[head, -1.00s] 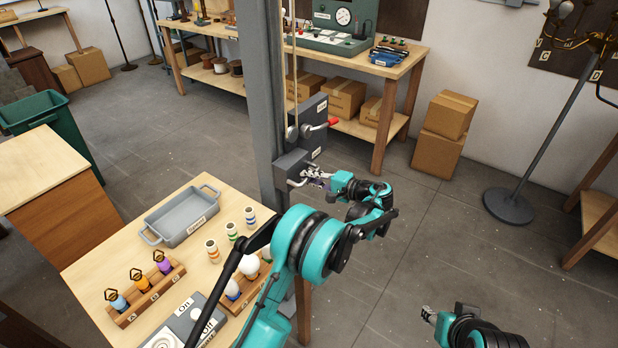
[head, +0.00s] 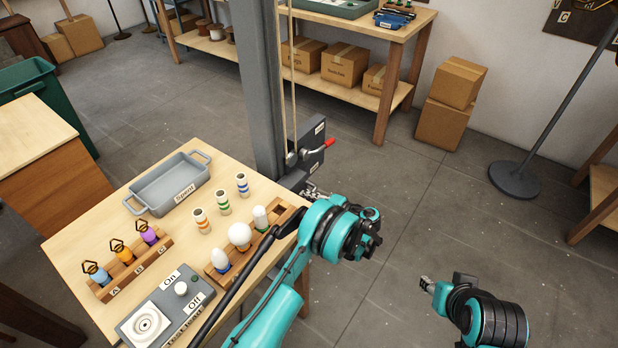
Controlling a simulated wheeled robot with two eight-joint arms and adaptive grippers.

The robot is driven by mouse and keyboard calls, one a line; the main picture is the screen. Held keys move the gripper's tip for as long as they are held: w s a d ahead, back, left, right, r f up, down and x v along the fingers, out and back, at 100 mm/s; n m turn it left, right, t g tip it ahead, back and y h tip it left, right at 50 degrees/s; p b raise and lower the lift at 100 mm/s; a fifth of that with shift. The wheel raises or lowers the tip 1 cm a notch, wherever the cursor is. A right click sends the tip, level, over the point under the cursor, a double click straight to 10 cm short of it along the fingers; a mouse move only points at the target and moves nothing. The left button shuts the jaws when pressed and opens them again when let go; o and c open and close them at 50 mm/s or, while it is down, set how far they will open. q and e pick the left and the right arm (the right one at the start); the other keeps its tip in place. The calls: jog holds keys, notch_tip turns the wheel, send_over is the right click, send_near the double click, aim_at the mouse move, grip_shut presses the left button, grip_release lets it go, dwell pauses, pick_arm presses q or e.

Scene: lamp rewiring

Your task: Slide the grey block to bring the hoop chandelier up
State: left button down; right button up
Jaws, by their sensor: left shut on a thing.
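The grey block (head: 312,144) sits on the side of the grey post (head: 258,90), with a red-tipped lever (head: 328,143) and a rope (head: 291,100) running up from it. My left gripper (head: 314,191) is shut on the block's handle at its lower end. My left arm partly hides the grip and the block's lower part. The hoop chandelier is not in view. My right gripper (head: 427,285) is over bare floor at the lower right, away from the block; its finger gap is too small to judge.
The near table (head: 85,240) holds a grey tray (head: 168,186), bulbs in wooden racks, striped cylinders and a test panel (head: 165,310). Cartons (head: 443,122) and a lamp stand (head: 515,180) stand behind.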

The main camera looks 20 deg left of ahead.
pick_arm(q)
jog(key=shift+f, duration=1.85)
jog(key=shift+s, duration=0.1)
jog(key=c, duration=1.5)
grip_release()
jog(key=shift+f, duration=0.15)
jog(key=shift+c, duration=0.2)
jog(key=v, duration=1.2)
jog(key=shift+d, duration=0.1)
